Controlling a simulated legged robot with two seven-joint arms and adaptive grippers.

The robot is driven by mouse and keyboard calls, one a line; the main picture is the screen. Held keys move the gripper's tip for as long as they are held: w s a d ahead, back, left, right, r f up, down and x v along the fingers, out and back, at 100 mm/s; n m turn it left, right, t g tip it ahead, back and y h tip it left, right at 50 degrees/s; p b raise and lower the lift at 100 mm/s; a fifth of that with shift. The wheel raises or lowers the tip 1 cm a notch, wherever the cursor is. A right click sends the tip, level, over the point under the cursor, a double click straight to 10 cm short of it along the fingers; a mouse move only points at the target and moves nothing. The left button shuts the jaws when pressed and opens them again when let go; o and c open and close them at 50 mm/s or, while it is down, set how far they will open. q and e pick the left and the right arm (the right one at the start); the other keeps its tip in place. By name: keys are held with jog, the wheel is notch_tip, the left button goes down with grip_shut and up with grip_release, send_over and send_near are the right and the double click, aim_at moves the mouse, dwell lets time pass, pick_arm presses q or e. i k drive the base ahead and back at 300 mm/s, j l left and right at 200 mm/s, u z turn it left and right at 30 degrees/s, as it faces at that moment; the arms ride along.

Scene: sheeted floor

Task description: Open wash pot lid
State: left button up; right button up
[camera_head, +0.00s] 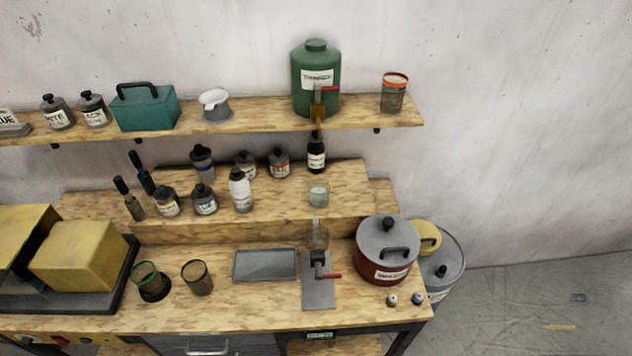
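The wash pot (385,270) is a dark red pot with a white label, standing at the right end of the wooden bench. Its grey lid (384,236) sits on top and covers the opening. The lid has a dark knob on top, and a dark curved handle shows at the front. Neither of my grippers is in this view.
A grey metal can (441,272) with a yellow round part stands behind and right of the pot. Two small capped items (392,300) sit in front of it. A metal stand with a red-handled tap (318,290) stands left. Bottles fill the raised shelves. Floor (530,310) at right is mostly clear.

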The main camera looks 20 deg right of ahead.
aim_at(390, 234)
jog(key=z, duration=1.3)
